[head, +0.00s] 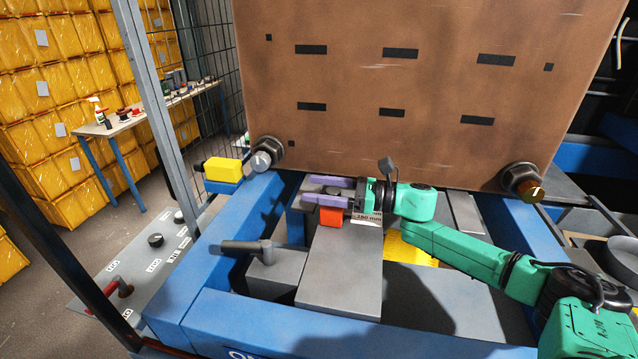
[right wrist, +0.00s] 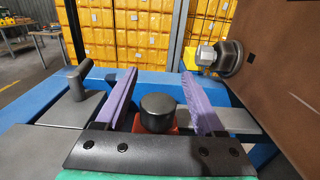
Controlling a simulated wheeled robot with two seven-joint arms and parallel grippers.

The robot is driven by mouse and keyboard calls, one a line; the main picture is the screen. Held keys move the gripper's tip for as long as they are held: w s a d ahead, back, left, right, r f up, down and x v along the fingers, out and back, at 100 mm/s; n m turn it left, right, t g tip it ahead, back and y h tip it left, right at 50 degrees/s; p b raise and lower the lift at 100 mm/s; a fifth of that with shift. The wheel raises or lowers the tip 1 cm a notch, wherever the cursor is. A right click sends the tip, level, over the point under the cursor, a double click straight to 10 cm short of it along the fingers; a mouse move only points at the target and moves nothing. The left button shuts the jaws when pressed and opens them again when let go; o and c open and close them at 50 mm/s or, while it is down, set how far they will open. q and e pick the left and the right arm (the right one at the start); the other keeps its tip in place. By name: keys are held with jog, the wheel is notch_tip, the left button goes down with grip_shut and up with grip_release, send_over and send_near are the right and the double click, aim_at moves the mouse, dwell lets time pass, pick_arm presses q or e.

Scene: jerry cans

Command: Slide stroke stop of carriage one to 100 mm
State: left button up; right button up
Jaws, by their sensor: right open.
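The stroke stop is a red block (head: 331,217) with a black round knob (right wrist: 158,106), sitting on the grey carriage (head: 340,270) below the brown plate. My right gripper (head: 307,190), with purple fingers, is open over the stop. In the right wrist view its fingers stand on both sides of the knob, with gaps on each side. The red base (right wrist: 150,125) shows below the knob. A white label (head: 368,218) beside the stop ends in "mm"; its number is too small to read surely. My left gripper is not in view.
A grey T-shaped handle (head: 247,247) stands on a block left of the carriage. The big brown plate (head: 420,95) with bolts rises close behind the gripper. Blue beams (head: 230,320) frame the carriage. A yellow block (head: 222,170) and a control panel (head: 150,260) are at the left.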

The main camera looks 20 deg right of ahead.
jog(key=shift+s, duration=0.1)
grip_shut()
dwell(1.2)
